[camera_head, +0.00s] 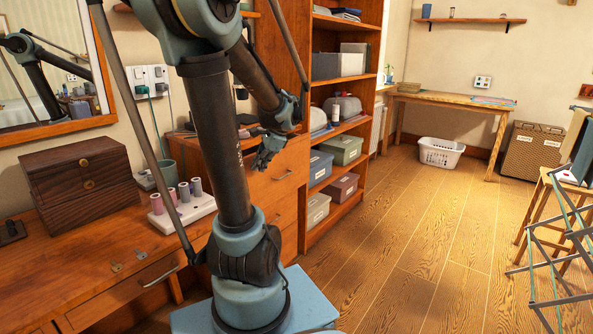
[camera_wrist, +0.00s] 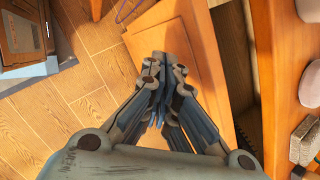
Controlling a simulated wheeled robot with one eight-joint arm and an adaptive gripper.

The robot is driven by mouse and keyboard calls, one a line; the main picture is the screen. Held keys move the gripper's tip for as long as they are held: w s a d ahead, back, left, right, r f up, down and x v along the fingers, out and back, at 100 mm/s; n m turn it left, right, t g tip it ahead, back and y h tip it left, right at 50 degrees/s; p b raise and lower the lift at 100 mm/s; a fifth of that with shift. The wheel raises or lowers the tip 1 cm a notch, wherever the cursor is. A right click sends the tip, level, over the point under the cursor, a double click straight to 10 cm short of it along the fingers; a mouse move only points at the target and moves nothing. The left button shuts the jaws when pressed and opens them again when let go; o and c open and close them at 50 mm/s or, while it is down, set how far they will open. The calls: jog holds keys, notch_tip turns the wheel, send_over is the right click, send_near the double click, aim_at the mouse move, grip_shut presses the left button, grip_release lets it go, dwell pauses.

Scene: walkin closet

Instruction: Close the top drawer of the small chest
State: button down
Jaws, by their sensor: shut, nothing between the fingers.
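The small chest (camera_head: 288,213) is orange-brown wood and stands between the desk and the tall shelf in the head view. Its top drawer (camera_head: 270,190) has a metal bar handle and appears pulled out. In the wrist view the drawer's wooden front (camera_wrist: 198,40) lies beyond my fingers, with a dark opening (camera_wrist: 232,50) between it and the chest's edge (camera_wrist: 268,60). My gripper (camera_head: 264,162) is shut and empty, just above and near the drawer front. It also shows in the wrist view (camera_wrist: 172,65). Whether it touches the drawer, I cannot tell. My arm hides part of the chest.
The desk (camera_head: 110,245) at left carries a brown box (camera_head: 82,180) and a white spool holder (camera_head: 180,212). The tall shelf (camera_head: 350,125) with bins stands right behind the chest. A drying rack (camera_head: 560,235) is at far right. The middle wooden floor (camera_head: 420,230) is clear.

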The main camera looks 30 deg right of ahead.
aim_at(298, 167)
jog(key=s+d+f+m+t, duration=0.15)
jog(key=d+m+t, duration=0.25)
jog(key=d+m, duration=1.4)
jog(key=w+d+f+n, duration=0.1)
jog(key=w+f+n, duration=0.1)
jog(key=w, duration=0.1)
jog(key=w+d+f+n, duration=0.1)
jog(key=w+f+n, duration=0.1)
jog(key=w+f, duration=0.1)
jog(key=w+d+f+n, duration=0.1)
jog(key=w+f+n, duration=0.1)
jog(key=w, duration=0.2)
jog(key=shift+w+f, duration=0.25)
jog(key=shift+f, duration=0.05)
jog(key=shift+w, duration=0.1)
